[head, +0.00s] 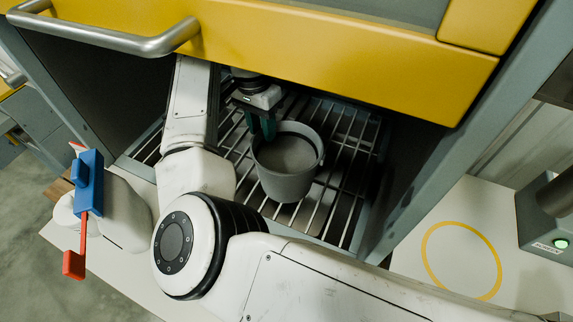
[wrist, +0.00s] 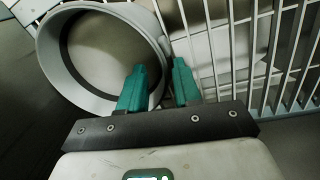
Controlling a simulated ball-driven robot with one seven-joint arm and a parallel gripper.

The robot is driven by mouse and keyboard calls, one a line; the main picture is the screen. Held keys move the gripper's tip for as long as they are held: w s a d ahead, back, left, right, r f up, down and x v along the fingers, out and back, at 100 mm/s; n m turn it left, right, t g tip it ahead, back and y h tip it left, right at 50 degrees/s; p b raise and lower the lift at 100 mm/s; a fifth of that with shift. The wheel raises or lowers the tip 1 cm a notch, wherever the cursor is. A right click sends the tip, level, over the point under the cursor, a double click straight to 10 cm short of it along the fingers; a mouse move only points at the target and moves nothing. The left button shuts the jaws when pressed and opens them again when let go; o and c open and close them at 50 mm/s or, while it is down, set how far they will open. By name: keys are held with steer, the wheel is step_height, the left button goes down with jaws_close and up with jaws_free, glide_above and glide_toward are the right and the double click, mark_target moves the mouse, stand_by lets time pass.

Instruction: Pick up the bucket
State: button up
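The grey round bucket (head: 284,186) stands upright on a slatted metal grate inside the open cabinet under the yellow panel. My gripper (head: 268,128) reaches in from above, at the bucket's back left rim. In the wrist view the teal fingers (wrist: 158,75) are apart and point at the rim of the bucket (wrist: 50,62). The left finger overlaps the bucket's inside and the right finger is outside, with the wall between them. I see a gap between the fingers; contact with the wall is unclear. A plain grey-brown surface shows inside the bucket.
The metal grate (head: 347,165) has bare slats right of the bucket. A yellow panel with a metal handle (head: 150,44) hangs above the opening. A yellow ring (head: 462,225) marks a pale surface at right, empty inside. A blue and red part (head: 88,190) is at left.

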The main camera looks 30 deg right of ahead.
mark_target(262, 146)
steer(key=shift+s+a+f+p, duration=0.1)
steer(key=shift+f+p, duration=0.3)
steer(key=shift+f, duration=0.9)
steer(key=shift+s+a+f+p, duration=0.1)
steer(key=shift+f+p, duration=0.3)
steer(key=shift+f, duration=0.9)
jaws_close()
steer(key=shift+r, duration=0.1)
